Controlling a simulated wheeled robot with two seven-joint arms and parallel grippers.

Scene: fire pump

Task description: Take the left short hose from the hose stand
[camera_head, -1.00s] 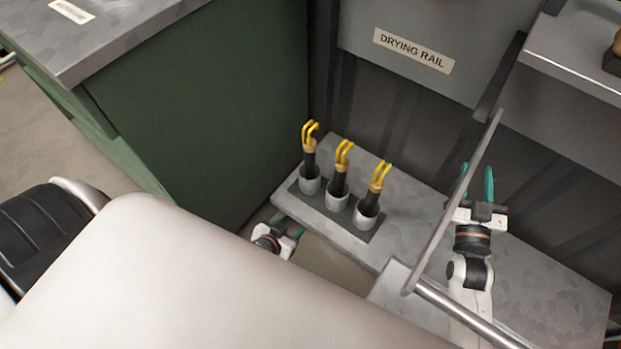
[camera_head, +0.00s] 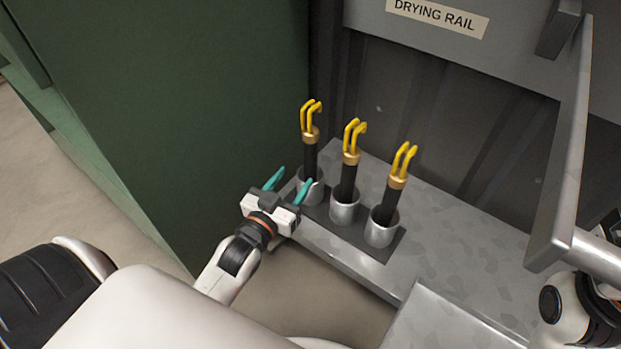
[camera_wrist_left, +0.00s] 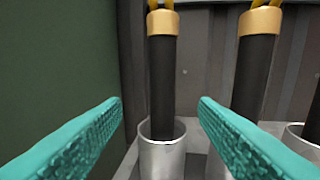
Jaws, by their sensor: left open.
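The left short hose (camera_head: 310,157) is black with a brass collar and yellow hooked prongs, and stands upright in the leftmost metal cup of the hose stand (camera_head: 390,246). In the left wrist view this hose (camera_wrist_left: 162,85) stands between and beyond my fingers, its top cut off by the frame. The middle hose (camera_head: 348,180) and the right hose (camera_head: 391,203) stand in their own cups. My left gripper (camera_head: 289,186) has teal fingers, is open and empty, and is just in front of the left hose, apart from it. My right gripper is out of view; only part of that arm shows at the right edge.
A green cabinet (camera_head: 160,110) rises close on the left. A grey rail bar (camera_head: 565,150) juts out on the right, below the drying rail sign (camera_head: 437,16). The grey bench (camera_head: 450,235) is bare right of the cups.

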